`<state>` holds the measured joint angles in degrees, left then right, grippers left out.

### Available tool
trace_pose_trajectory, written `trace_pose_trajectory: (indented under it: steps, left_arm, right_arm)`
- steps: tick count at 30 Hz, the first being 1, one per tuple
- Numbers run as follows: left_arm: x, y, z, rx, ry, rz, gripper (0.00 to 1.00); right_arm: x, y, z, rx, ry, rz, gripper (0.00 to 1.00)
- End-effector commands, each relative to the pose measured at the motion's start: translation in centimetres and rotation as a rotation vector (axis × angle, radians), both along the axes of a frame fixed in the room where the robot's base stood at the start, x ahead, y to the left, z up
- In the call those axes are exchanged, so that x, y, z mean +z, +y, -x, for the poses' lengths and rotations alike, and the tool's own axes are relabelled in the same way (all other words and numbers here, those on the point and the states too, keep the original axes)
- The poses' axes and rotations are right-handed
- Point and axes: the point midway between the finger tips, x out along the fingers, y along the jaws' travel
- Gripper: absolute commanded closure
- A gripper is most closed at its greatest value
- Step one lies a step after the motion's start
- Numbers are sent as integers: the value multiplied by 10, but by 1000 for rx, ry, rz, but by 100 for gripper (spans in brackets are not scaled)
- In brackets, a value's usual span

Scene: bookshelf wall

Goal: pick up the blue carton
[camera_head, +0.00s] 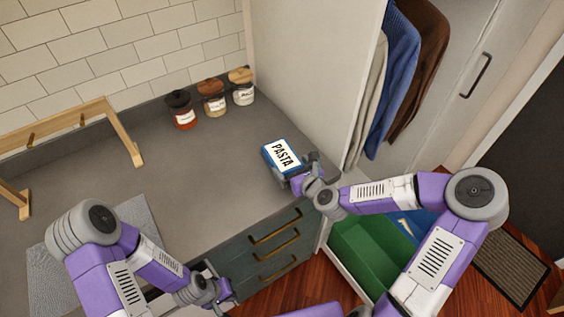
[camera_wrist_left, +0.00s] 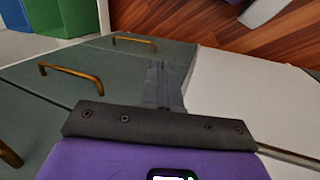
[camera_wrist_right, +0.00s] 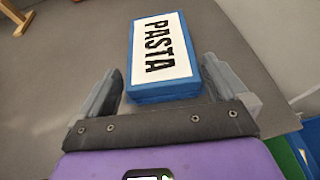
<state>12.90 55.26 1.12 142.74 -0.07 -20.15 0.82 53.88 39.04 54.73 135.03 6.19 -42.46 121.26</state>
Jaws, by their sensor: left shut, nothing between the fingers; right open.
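The blue carton (camera_head: 283,156) has a white top label reading PASTA and lies on the grey counter near its right end. It also shows in the right wrist view (camera_wrist_right: 162,52). My right gripper (camera_head: 300,172) is open at the carton's near end. In the right wrist view its two fingers (camera_wrist_right: 175,90) stand one on each side of the carton's near end, with small gaps visible. My left gripper (camera_head: 222,296) is shut and empty, low in front of the dark drawers. The left wrist view shows its fingers together (camera_wrist_left: 163,84).
Several jars (camera_head: 213,100) stand at the back of the counter. A wooden rack (camera_head: 120,135) and a grey mat (camera_head: 140,215) are at left. A white panel (camera_head: 305,80) rises just right of the carton. A green bin (camera_head: 365,255) is below at right.

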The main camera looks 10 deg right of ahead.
Motion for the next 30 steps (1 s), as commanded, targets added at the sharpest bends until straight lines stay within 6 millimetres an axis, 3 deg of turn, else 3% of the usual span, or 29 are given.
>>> trace_pose_trajectory:
  steps: [15, 23, 30]
  left_arm:
    - [-8, 0, 0, 0, -1, 0, 100]
    - [-8, 0, 0, -1, -1, 0, 100]
    - [-8, 0, 0, 0, -1, 0, 100]
  right_arm:
    - [-21, 13, -50, 1, 0, 0, 0]
    - [-22, 13, -53, -1, 1, 2, 0]
    - [-22, 13, -53, -1, 0, 1, 34]
